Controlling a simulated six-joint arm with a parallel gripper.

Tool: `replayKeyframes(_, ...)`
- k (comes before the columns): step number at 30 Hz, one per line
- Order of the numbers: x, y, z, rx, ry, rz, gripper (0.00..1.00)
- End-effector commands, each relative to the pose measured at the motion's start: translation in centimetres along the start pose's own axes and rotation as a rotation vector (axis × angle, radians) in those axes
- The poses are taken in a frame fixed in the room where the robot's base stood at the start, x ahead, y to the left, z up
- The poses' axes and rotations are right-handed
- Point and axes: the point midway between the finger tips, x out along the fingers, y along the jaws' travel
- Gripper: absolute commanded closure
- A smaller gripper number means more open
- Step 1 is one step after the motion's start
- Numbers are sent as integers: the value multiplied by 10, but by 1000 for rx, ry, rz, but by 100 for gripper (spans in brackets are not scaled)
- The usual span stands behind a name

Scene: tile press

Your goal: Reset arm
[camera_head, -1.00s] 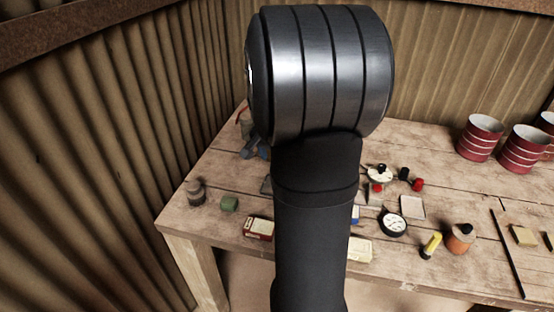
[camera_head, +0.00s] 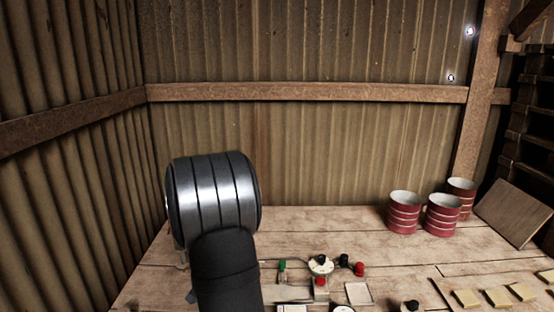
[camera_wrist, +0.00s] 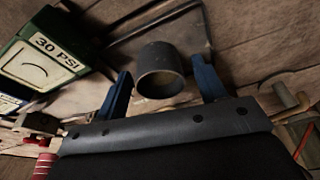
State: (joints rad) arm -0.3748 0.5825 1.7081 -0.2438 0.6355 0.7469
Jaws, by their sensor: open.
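My gripper (camera_wrist: 162,72) shows in the wrist view with its two blue fingers spread apart. A dark grey hollow cylinder (camera_wrist: 160,84) shows between the fingers, with clear gaps on both sides; I cannot tell how far below them it is. In the head view the gripper is hidden, and only my dark arm with its silver-ringed joint shows at lower left, in front of the table (camera_head: 330,225).
A green box marked 30 PSI (camera_wrist: 45,48) lies left of the fingers. Red banded tins (camera_head: 404,213) stand at the back right, near a leaning wooden board (camera_head: 513,212). A small pale tray (camera_head: 358,293) and several yellowish tiles (camera_head: 467,298) lie in front. The back-middle table is clear.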

Motion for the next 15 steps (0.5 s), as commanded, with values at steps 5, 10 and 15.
replayKeyframes(5,-20,0,-6,2,3,-2,35)
replayKeyframes(10,-28,0,-8,0,1,0,35)
replayKeyframes(15,-29,0,-8,0,0,0,35)
